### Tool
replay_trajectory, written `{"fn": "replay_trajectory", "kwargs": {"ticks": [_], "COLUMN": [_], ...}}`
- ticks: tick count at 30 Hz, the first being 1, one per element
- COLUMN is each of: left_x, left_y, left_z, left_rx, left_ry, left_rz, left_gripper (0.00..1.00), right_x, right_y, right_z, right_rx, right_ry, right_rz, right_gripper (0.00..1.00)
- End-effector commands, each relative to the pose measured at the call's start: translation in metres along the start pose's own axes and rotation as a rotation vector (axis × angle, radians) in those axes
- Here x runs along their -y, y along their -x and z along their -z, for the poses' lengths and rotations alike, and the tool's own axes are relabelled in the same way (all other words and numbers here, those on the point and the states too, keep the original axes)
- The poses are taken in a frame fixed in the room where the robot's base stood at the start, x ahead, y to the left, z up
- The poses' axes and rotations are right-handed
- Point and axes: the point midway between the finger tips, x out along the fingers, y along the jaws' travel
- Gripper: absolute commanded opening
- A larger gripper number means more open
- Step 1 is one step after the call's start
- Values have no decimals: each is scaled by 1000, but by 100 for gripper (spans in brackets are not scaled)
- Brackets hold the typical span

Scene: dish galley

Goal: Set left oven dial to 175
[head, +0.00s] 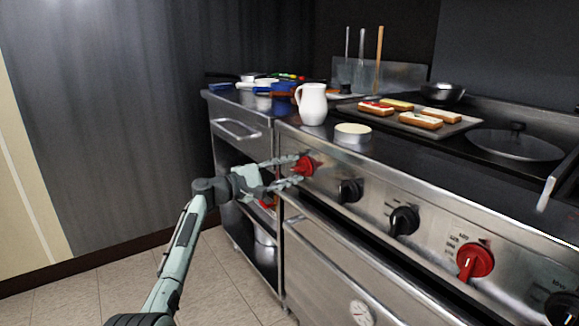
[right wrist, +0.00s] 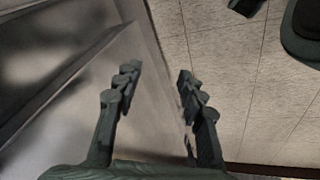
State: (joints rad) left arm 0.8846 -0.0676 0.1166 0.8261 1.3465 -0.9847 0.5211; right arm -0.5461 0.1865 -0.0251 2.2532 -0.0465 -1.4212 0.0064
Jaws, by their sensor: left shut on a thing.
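The left oven dial (head: 304,165) is the red knob at the left end of the steel range front in the head view. My left gripper (head: 296,172) reaches it from the left and is shut on it, with one finger above and one below. The fingers partly hide the dial's face and I cannot read its setting. My right gripper is not in the head view. In the right wrist view my right gripper (right wrist: 155,100) has its fingers apart, with nothing between them, near a steel surface above the tiled floor.
A second red dial (head: 475,261) with printed numbers sits further right, with black knobs (head: 404,221) between. The oven door (head: 330,270) lies below. A white pitcher (head: 312,104), a round tin (head: 352,133) and a tray (head: 450,128) of pastries stand on top.

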Motion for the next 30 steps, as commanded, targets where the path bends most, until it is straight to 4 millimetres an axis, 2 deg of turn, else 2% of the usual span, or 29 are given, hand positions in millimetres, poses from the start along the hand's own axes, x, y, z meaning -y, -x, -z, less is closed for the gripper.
{"fn": "replay_trajectory", "kwargs": {"ticks": [1, 16, 17, 22, 30], "left_x": [4, 4, 4, 3, 1], "left_y": [-4, -5, -5, -4, -2], "left_z": [-7, -7, -7, -6, -3], "left_rx": [15, 16, 16, 13, 7], "left_ry": [11, 26, 26, 25, 24], "left_rz": [8, 7, 7, 6, 2], "left_gripper": [6, 6, 38, 59, 59], "right_x": [0, 1, 1, 1, 1], "right_y": [-1, -5, -5, -5, -4], "right_z": [0, 0, 0, 0, 0], "right_rx": [1, 0, 0, 0, 0], "right_ry": [0, 0, 1, 1, 0], "right_rz": [1, 3, 3, 3, 3], "right_gripper": [40, 40, 40, 40, 40]}}
